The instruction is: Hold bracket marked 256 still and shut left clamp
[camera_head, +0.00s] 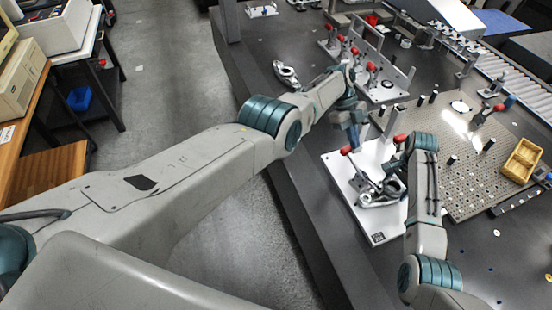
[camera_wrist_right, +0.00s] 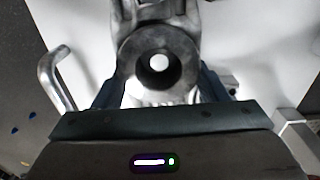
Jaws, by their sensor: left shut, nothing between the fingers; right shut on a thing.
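A grey metal bracket (camera_head: 384,198) lies on a white fixture plate (camera_head: 345,190). Its marking cannot be read. In the right wrist view the bracket's round boss (camera_wrist_right: 160,55), with a hole through it, sits between the fingers of my right gripper (camera_wrist_right: 160,88), which is shut on it. The left clamp's red handle (camera_head: 346,150) stands at the plate's upper left, tilted. My left gripper (camera_head: 354,140) is right by this handle, shut and empty; I cannot tell whether they touch.
Another fixture (camera_head: 385,88) with several red-handled clamps stands behind. A perforated plate (camera_head: 470,180) with black posts and a yellow bin (camera_head: 522,160) lies to the right. A loose metal part (camera_head: 286,74) lies at the bench's left edge. A roller conveyor (camera_head: 515,80) is at back right.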

